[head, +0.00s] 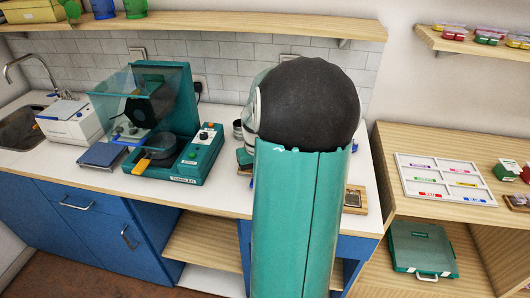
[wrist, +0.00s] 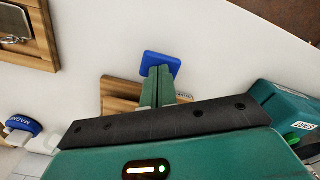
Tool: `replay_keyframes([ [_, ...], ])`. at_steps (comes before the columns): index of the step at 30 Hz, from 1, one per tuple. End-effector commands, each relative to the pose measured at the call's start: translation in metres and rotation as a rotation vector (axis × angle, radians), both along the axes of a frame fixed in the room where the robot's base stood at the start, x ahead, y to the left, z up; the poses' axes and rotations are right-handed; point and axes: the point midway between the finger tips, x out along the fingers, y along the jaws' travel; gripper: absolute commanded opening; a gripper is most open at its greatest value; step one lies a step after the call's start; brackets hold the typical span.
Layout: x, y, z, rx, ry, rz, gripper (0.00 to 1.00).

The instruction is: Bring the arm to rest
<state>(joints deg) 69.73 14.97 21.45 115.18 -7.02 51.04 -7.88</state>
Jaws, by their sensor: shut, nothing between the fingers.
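My gripper (wrist: 158,88) shows in the wrist view as two green fingers side by side, closed together with nothing between them. A flat blue piece (wrist: 161,61) shows just beyond the fingertips; I cannot tell whether they touch it. A wooden board (wrist: 118,92) lies behind the fingers on the white counter. In the head view my teal arm with its black joint stands in front of the counter. It hides the gripper and part of the counter there.
A teal machine (head: 205,152) with a clear raised cover stands on the counter (head: 225,195), left of my arm. A small wooden board (head: 355,208) lies right of it. A lower wooden shelf holds a white sorting tray (head: 437,197). A wall shelf (head: 250,24) runs above.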

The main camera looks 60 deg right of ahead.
Motion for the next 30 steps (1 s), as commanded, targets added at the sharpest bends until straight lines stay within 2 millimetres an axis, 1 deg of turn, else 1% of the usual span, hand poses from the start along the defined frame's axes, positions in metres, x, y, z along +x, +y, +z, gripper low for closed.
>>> replay_keyframes([
  [9, 0.0, 0.0, 0.023, -0.002, -0.001, -0.001, 0.0],
  [13, 0.0, 0.0, 0.028, 0.001, -0.001, 0.0, 0.0],
  [22, 0.0, 0.0, 0.025, 0.001, 0.0, -0.001, 0.0],
  [30, 0.0, 0.0, 0.009, 0.002, 0.001, -0.001, 0.0],
])
